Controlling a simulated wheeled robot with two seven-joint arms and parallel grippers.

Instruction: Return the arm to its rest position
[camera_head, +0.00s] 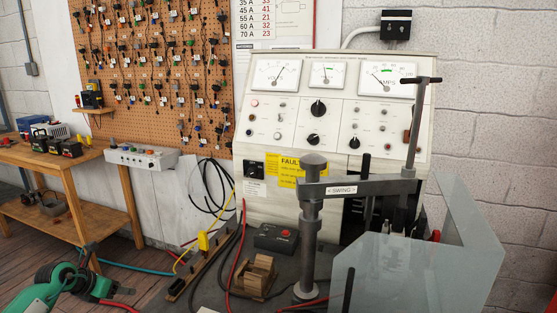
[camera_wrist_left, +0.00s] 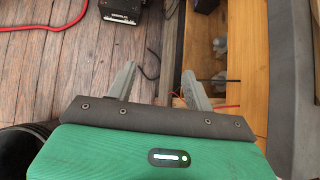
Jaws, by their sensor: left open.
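My left arm, green and dark grey, enters the head view at the lower left. Its gripper (camera_head: 122,291) is low over the wooden floor, left of the test bench and apart from it. In the left wrist view the two grey fingers (camera_wrist_left: 158,78) stand apart, with nothing between them but floor and a thin dark cable behind. My right gripper is not in view.
The grey bench carries a tester (camera_head: 335,130) with dials, a clamp post (camera_head: 312,225), a wooden block (camera_head: 258,275) and a clear guard (camera_head: 410,275). A wooden table (camera_head: 60,153) stands at left. A red cable (camera_wrist_left: 70,25) and black box (camera_wrist_left: 124,10) lie near the gripper.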

